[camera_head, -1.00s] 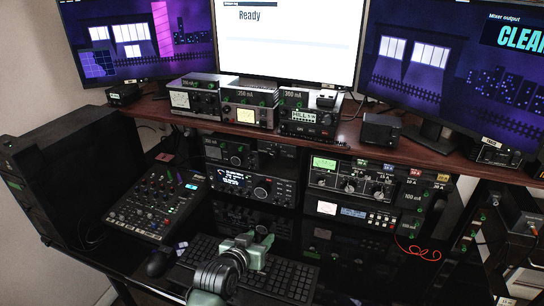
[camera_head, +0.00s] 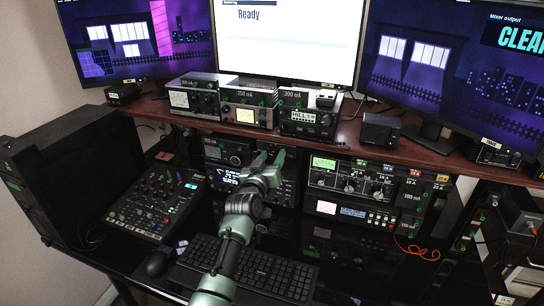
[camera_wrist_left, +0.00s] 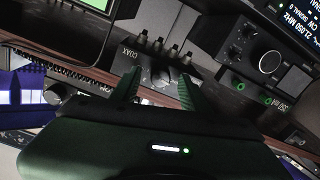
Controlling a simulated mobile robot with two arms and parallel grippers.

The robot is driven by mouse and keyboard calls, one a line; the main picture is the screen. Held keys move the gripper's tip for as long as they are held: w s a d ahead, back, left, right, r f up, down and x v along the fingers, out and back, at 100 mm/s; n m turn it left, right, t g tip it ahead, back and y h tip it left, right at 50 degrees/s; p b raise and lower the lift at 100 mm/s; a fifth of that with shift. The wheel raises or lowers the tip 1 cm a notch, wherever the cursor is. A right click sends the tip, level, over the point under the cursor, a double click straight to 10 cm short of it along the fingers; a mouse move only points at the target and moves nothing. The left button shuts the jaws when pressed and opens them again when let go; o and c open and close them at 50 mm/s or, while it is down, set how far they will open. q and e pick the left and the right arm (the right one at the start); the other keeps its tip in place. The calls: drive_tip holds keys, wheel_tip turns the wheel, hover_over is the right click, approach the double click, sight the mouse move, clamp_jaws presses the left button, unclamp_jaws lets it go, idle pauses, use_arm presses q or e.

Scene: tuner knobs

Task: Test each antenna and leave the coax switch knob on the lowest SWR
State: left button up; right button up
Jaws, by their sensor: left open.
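My left gripper (camera_head: 268,158) is open, its two fingers pointing at the gear between the radio and the antenna tuner (camera_head: 352,184). In the left wrist view, a box labelled COAX (camera_wrist_left: 150,57) has a dark round knob (camera_wrist_left: 160,76) that shows in the gap between the open fingers, with no grip on it. A row of small connectors or posts is along the box. I cannot tell which position the knob points to. In the head view the gripper hides the coax switch. The tuner's lit green meter (camera_head: 324,163) is too small to read. My right gripper is not in view.
The radio with a lit display (camera_head: 229,179) is left of the gripper. A keyboard (camera_head: 270,270) lies under my left arm, with a mixer (camera_head: 155,203) to its left. A wooden shelf (camera_head: 345,136) with several devices is above. The centre monitor (camera_head: 285,45) reads "Ready".

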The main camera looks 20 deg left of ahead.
use_arm(q)
drive_tip(key=shift+w, duration=0.1)
clamp_jaws()
drive_tip(key=shift+m, duration=0.3)
drive_tip(key=m, duration=0.3)
drive_tip(key=shift+d+f+m, duration=0.1)
drive_tip(key=shift+m, duration=2.1)
